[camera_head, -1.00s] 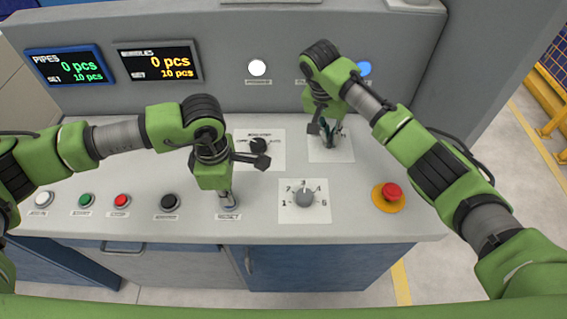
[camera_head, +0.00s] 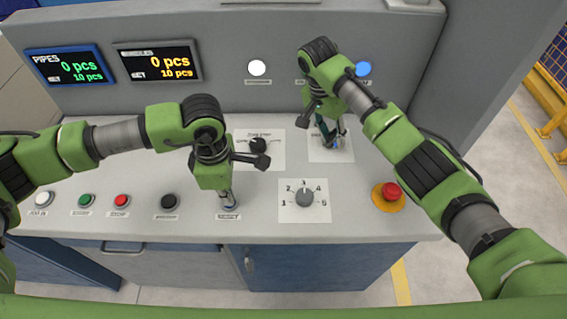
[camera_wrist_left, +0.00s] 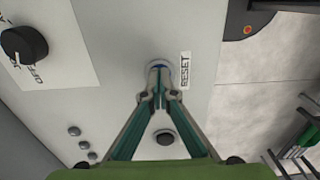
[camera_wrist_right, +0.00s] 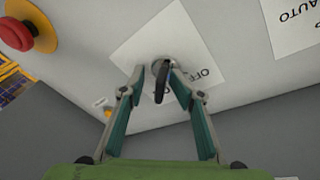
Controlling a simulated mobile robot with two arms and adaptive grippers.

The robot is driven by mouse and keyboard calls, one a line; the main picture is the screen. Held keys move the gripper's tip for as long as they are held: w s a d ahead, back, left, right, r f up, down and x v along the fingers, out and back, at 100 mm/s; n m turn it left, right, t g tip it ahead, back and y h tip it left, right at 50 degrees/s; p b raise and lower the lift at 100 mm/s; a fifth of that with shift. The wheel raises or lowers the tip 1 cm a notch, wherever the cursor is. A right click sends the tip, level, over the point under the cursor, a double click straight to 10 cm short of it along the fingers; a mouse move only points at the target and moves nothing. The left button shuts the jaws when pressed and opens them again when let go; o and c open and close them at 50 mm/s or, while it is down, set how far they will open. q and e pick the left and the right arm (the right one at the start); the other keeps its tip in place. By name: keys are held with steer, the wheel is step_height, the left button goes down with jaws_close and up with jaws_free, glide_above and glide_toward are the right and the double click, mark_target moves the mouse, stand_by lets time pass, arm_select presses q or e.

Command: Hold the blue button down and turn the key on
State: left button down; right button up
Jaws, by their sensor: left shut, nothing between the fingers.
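The blue button (camera_wrist_left: 158,65) sits beside the RESET label in the left wrist view, mostly hidden by my fingertips. My left gripper (camera_head: 229,204) is shut and empty, its tips pointing down on the button; it also shows in the left wrist view (camera_wrist_left: 160,84). The key (camera_wrist_right: 162,82) is a dark piece standing in a round metal lock on a white label. My right gripper (camera_head: 333,143) is open, with one finger on each side of the key. In the right wrist view (camera_wrist_right: 158,82) small gaps show between fingers and key.
A numbered dial (camera_head: 304,198) stands between the arms, with a black selector knob (camera_head: 259,146) behind it. A red emergency button (camera_head: 391,191) on a yellow base is at the right. Black (camera_head: 168,202), red (camera_head: 121,201) and green (camera_head: 86,201) buttons line the front left.

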mark_target(332, 131)
arm_select(q)
steer(key=shift+s+f, duration=0.3)
arm_select(e)
steer(key=shift+a, duration=0.1)
steer(key=shift+d+r+v, duration=0.1)
steer(key=shift+d+v, duration=0.2)
steer(key=shift+v, duration=0.85)
steer(key=shift+d+r+v, duration=0.1)
steer(key=shift+d+v, duration=0.15)
steer(key=shift+v, duration=0.9)
steer(key=shift+d+v, duration=0.3)
steer(key=shift+v, duration=0.85)
steer(key=shift+w, duration=0.1)
steer(key=shift+w+f, duration=0.1)
steer(key=shift+w, duration=0.05)
arm_select(q)
step_height(332, 131, up, 10)
steer(key=shift+w+r, duration=0.2)
steer(key=shift+w, duration=0.1)
